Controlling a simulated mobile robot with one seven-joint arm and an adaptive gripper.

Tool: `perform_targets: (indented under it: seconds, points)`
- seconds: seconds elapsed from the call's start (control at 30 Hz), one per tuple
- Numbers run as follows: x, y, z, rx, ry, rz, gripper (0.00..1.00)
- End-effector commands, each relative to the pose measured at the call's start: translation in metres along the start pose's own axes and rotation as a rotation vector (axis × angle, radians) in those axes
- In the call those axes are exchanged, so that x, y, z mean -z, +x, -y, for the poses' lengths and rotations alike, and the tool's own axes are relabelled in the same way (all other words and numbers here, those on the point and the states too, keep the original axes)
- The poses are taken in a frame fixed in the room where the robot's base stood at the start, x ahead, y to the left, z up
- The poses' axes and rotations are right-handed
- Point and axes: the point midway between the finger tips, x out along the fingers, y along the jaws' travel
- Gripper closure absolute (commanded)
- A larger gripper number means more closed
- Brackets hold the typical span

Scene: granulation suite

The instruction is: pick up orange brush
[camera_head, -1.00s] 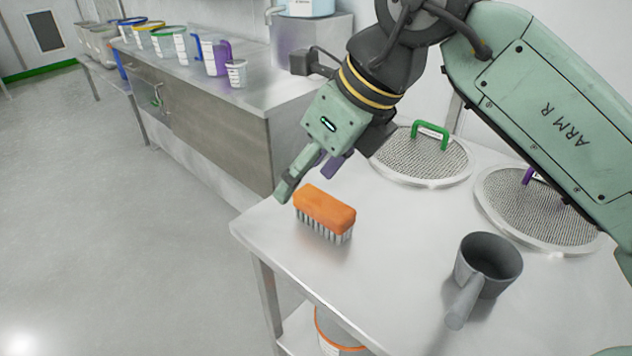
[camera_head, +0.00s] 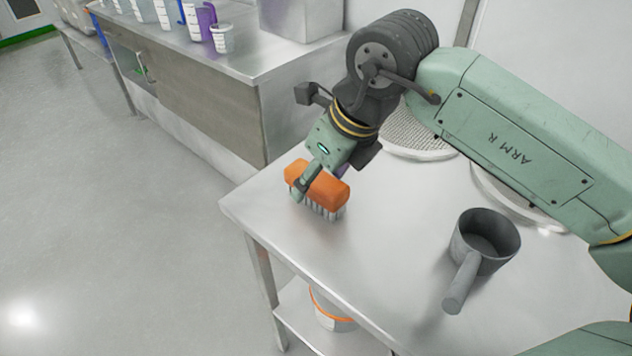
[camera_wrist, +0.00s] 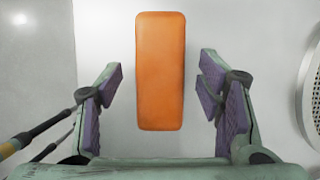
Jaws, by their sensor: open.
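The orange brush (camera_head: 318,186) stands bristles down on the steel table, near its left corner. Its orange back is up and its grey bristles show below. In the wrist view the brush (camera_wrist: 160,70) lies upright in the picture between my open fingers, with a gap on each side. My gripper (camera_wrist: 162,100) is open with purple pads. In the head view my gripper (camera_head: 318,182) is at the brush, with one finger in front of its orange body. The other finger is mostly hidden behind the brush.
A grey scoop (camera_head: 482,245) stands at the right on the table (camera_head: 385,240). Round mesh sieves (camera_head: 415,135) lie behind my arm. An orange-rimmed bucket (camera_head: 332,312) is on the lower shelf. A steel counter (camera_head: 185,75) with several containers stands at the back left.

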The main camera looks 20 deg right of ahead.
Motion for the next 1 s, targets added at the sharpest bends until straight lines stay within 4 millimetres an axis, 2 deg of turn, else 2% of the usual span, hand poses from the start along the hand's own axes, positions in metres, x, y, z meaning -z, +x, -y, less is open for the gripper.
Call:
perform_targets:
  seconds: [0.1, 0.2, 1.0]
  points:
    - [0.0, 0.011, -0.001, -0.001, -0.001, 0.0, 0.39]
    - [-0.001, 0.014, -0.001, 0.0, -0.002, 0.002, 0.39]
    - [0.001, 0.017, -0.001, 0.0, -0.002, 0.001, 0.39]
